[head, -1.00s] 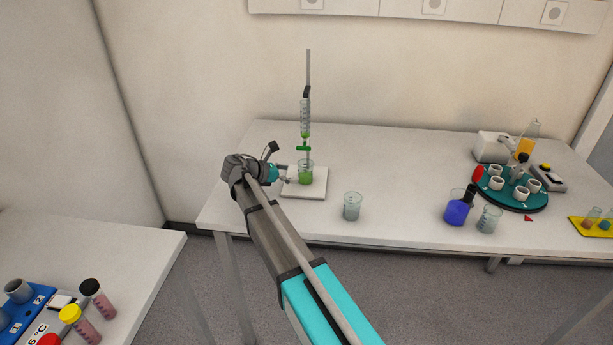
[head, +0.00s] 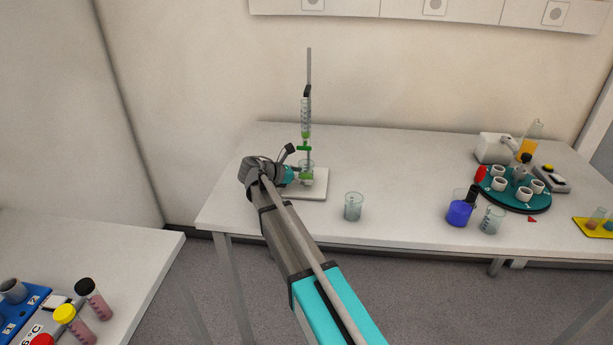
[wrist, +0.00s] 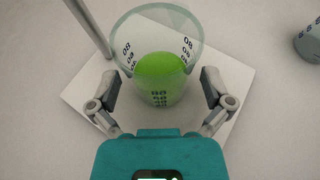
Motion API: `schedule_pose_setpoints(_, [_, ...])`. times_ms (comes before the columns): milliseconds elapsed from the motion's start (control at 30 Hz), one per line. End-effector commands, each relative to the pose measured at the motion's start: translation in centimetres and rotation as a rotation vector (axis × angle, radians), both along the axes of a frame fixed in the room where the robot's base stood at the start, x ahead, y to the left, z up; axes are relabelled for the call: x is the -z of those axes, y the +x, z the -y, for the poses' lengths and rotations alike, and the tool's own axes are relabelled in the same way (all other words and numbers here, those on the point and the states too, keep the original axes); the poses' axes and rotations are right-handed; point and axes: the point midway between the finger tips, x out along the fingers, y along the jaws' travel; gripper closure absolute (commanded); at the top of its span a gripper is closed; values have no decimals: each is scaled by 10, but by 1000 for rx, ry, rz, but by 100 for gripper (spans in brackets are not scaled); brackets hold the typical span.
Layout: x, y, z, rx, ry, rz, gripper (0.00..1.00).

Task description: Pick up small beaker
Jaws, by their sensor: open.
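A small clear beaker (wrist: 160,90) with green liquid stands upright on a white plate under the burette. In the head view the beaker (head: 307,177) is partly hidden by my gripper (head: 297,176). In the wrist view my gripper (wrist: 165,100) is open, with one finger on each side of the beaker's lower part.
The burette (head: 305,120) stands over the plate (head: 318,188), and its rod (wrist: 88,28) rises just left of the beaker. A clear beaker (head: 353,207) stands to the right. A blue flask (head: 459,213), another beaker (head: 492,220) and a teal carousel (head: 520,202) are farther right.

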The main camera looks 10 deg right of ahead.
Motion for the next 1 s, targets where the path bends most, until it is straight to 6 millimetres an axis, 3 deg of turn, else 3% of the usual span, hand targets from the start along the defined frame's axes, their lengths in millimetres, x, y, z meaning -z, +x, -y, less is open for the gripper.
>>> schedule_pose_setpoints(667, [2,2,7,2,0,0,2])
schedule_pose_setpoints(1000, [2,2,7,2,0,0,65])
